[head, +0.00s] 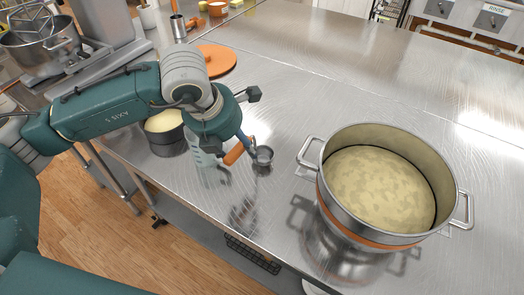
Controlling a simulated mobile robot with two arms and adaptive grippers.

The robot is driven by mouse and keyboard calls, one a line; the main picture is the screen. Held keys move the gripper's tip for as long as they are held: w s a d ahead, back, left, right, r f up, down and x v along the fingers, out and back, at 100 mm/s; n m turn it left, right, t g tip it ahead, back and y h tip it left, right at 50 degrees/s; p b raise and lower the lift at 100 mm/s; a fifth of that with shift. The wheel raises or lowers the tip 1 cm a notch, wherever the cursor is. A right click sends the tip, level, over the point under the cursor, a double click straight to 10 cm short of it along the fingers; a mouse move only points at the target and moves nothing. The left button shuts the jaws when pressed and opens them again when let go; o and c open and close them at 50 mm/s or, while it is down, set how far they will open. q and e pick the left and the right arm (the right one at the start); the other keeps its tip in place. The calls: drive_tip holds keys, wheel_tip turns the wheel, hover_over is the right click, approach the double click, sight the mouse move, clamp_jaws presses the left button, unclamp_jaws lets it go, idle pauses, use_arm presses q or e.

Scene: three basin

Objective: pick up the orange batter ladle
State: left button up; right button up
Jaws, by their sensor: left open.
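The orange batter ladle lies on the steel counter (330,95) left of the big pot. Its orange handle (233,154) and small round metal bowl (264,155) show. My left gripper (232,138) is open, pointing down just above and behind the handle. The arm and gripper body hide part of the ladle, and I cannot tell whether a finger touches it. My right gripper is not in view.
A large two-handled pot (378,190) of pale batter stands to the right. A smaller dark pot (164,128) with pale contents stands left, under my arm. An orange disc (214,61) lies behind. The counter's middle is clear.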

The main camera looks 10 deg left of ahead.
use_arm(q)
drive_tip(key=shift+x, duration=0.8)
drive_tip(key=shift+w+f, duration=0.1)
drive_tip(key=shift+c, duration=0.5)
drive_tip(key=c, duration=1.1)
drive_tip(key=shift+c, duration=0.2)
wheel_tip(320, 180, up, 20)
drive_tip(key=b, duration=0.4)
